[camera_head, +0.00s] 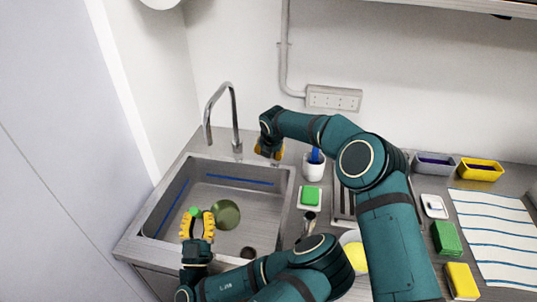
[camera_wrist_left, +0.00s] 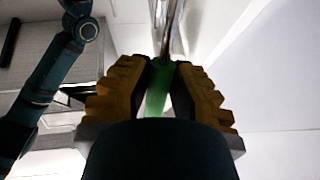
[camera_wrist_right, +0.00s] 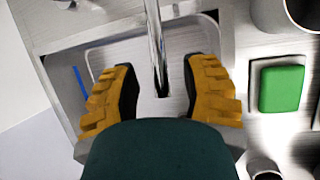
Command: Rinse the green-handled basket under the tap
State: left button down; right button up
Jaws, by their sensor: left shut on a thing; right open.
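My left gripper (camera_head: 197,222) is over the left part of the sink (camera_head: 172,172), shut on the green handle (camera_wrist_left: 157,92) of the basket. A round, olive-green basket bowl (camera_head: 226,214) shows beside the gripper, over the sink; its height above the floor is hard to tell. The chrome tap (camera_head: 233,105) stands behind the sink, its spout curving to the left. No water stream is visible. My right gripper (camera_head: 268,152) is behind the sink, right of the tap. Its open fingers stand either side of a chrome tube (camera_wrist_right: 156,45) in the right wrist view; contact is not visible.
A green sponge (camera_head: 311,197) lies on a white dish right of the sink. A white cup (camera_head: 313,168) with a blue item stands behind it. A striped cloth (camera_head: 494,240), a green block (camera_head: 446,238) and a yellow block (camera_head: 461,281) lie at right. My right arm crosses the counter.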

jog(key=shift+x, duration=0.95)
grip_shut()
